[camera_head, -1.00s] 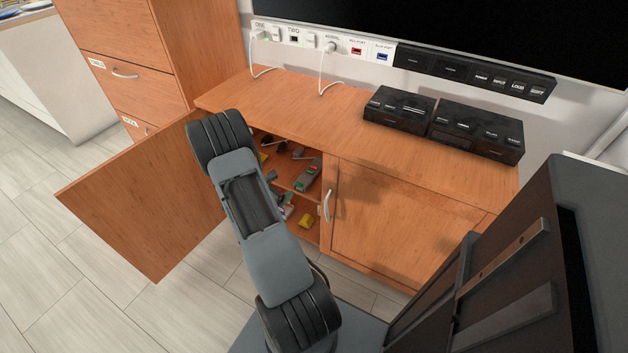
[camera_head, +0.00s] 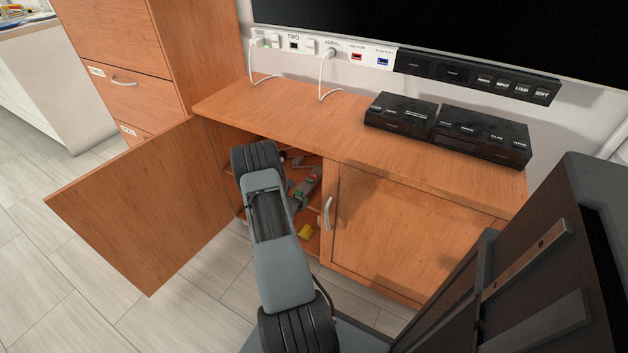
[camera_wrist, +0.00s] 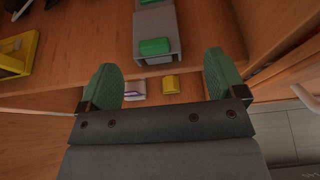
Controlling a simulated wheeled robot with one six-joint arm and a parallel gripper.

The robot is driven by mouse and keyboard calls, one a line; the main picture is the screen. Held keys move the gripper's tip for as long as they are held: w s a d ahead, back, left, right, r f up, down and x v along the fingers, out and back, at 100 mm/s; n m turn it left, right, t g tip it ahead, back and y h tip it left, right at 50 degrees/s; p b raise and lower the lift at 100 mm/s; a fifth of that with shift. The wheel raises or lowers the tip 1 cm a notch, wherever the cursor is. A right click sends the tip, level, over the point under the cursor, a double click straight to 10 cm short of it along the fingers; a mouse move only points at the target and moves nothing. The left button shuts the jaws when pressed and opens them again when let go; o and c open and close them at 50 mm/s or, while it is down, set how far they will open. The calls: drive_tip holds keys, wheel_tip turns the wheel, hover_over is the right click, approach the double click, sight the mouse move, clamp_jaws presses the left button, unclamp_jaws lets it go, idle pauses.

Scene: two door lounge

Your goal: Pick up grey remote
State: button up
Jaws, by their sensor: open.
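In the wrist view the grey remote (camera_wrist: 156,38) is straight ahead, one end towards me, with a green button near that end. My gripper (camera_wrist: 163,80) is open, its two green-padded fingers apart. The remote's near end lies just beyond and between the fingertips in the picture, not between the pads.
The left cabinet door (camera_head: 140,205) stands wide open; the right door (camera_head: 395,235) is shut. A yellow object (camera_head: 305,231) lies on the lower shelf. A yellow-framed item (camera_wrist: 20,55) is left of the remote. A shelf edge runs in front of the remote.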

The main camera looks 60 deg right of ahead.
sight(298, 194)
drive_tip(key=shift+w+b+x, duration=0.1)
drive_tip(key=shift+b+x, duration=0.2)
drive_tip(key=shift+x, duration=0.9)
drive_tip(key=shift+w+b+x, duration=0.15)
drive_tip(key=shift+b+x, duration=0.15)
drive_tip(key=shift+x, duration=0.9)
drive_tip(key=c, duration=1.1)
